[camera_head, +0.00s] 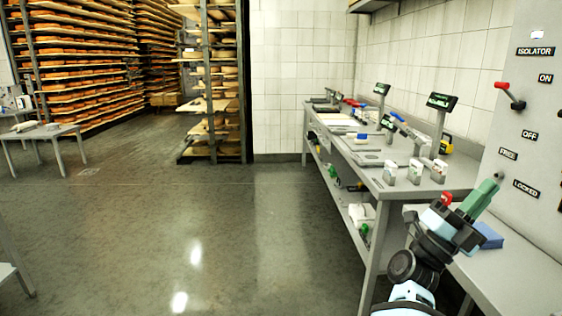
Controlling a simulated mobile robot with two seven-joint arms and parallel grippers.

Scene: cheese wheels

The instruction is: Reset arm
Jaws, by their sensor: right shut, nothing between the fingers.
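My right arm comes in from the bottom right. Its gripper (488,188) has green fingers that are shut, with nothing seen between them. It points up and to the right, in front of the grey panel (497,145) with ISOLATOR, ON, OFF, FREE and LOCKED labels. The tip appears close to the panel's lower left edge; I cannot tell whether it touches. A red-handled lever (511,96) on the panel sits above the gripper, apart from it, its handle up and left. My left gripper is out of view.
A long grey workbench (355,150) with scales, small dispensers and tools runs along the right wall. A blue block (489,236) lies on a low surface beside my arm. Cheese racks (90,60) stand at the back left. The middle floor is clear.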

